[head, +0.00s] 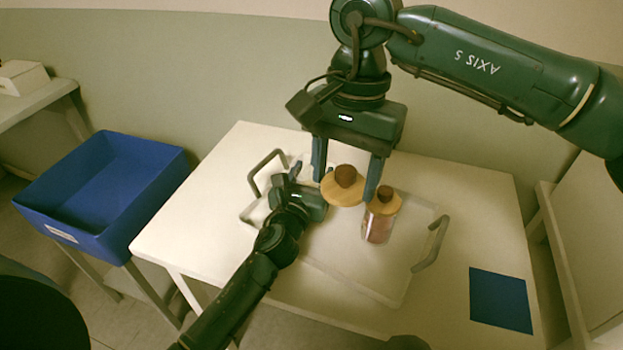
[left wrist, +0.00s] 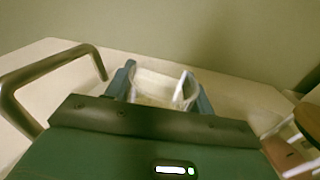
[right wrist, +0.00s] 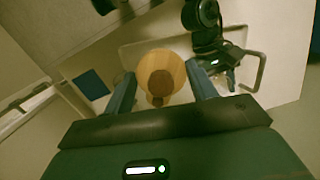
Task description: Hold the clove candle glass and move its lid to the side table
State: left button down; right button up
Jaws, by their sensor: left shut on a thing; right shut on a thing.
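My right gripper (head: 344,188) is shut on a round wooden lid (head: 336,195) with a brown knob, held in the air over the tray. The lid also shows between the fingers in the right wrist view (right wrist: 172,66). My left gripper (head: 289,174) is low over the left part of the tray. In the left wrist view it is shut on a clear, open-topped candle glass (left wrist: 158,88). In the head view that glass is mostly hidden. I cannot read any label.
Another lidded jar (head: 378,228) stands on the white tray (head: 350,275), right of the held lid. The tray has raised grey handles. A blue mat (head: 500,300) lies at the table's right. Side surfaces stand left (head: 40,97) and right (head: 580,230). A blue bin (head: 75,205) is at left.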

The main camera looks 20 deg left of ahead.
pick_arm(q)
jog(key=shift+r, duration=0.15)
jog(key=shift+f, duration=0.25)
jog(key=c, duration=0.6)
grip_release()
jog(key=shift+o, duration=0.2)
